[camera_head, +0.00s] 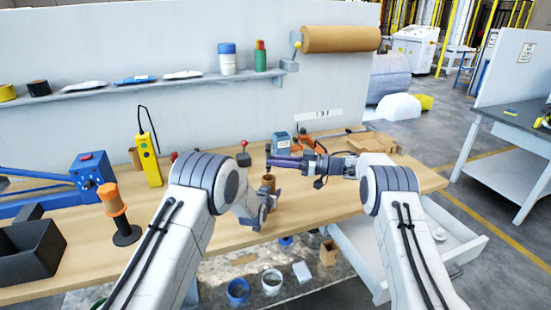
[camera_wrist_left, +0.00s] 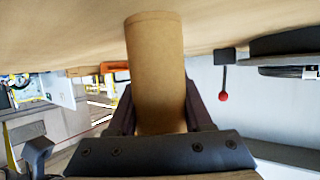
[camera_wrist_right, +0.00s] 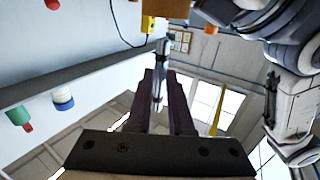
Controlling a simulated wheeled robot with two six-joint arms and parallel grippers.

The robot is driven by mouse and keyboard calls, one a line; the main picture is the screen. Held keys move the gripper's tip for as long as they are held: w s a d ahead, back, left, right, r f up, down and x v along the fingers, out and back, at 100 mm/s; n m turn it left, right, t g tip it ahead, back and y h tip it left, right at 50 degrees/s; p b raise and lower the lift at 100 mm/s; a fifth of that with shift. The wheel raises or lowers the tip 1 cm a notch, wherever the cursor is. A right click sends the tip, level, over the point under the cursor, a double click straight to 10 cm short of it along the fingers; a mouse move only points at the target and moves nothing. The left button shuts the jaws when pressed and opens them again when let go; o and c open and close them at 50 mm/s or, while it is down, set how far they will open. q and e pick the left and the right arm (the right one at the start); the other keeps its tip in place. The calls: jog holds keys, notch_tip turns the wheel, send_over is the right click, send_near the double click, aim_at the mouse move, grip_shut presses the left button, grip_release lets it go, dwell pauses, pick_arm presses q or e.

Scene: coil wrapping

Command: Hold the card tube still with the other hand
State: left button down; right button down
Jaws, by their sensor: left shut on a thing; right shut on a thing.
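The brown card tube (camera_head: 269,183) stands upright on the wooden bench near its middle. My left gripper (camera_head: 266,198) is shut around it, low on its side. In the left wrist view the card tube (camera_wrist_left: 156,70) fills the space between the two dark fingers (camera_wrist_left: 158,115). My right gripper (camera_head: 285,162) reaches in from the right, just above the tube's top, with its fingers pointing left. In the right wrist view it is shut on a slim grey metal piece (camera_wrist_right: 160,60). I cannot tell what this piece belongs to.
A tool with an orange handle (camera_head: 115,200) stands on the left of the bench (camera_head: 330,205), near a black bin (camera_head: 30,252). A yellow control box (camera_head: 149,160) and a red-knobbed lever (camera_head: 243,155) stand behind. A brown roll (camera_head: 340,39) hangs on the wall.

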pick_arm(q)
jog(key=shift+r, duration=0.1)
pick_arm(e)
notch_tip(320, 180, down, 8)
jog(key=shift+r, duration=0.2)
dwell(1.1)
jog(key=shift+s, duration=0.1)
pick_arm(q)
jog(key=shift+r, duration=0.1)
pick_arm(e)
jog(key=c, duration=0.7)
grip_release()
jog(key=shift+c, duration=0.2)
jog(key=r+v, duration=0.1)
jog(key=v, duration=1.1)
jog(key=shift+w+r, duration=0.2)
jog(key=shift+r, duration=0.05)
pick_arm(q)
jog(key=shift+f, duration=0.2)
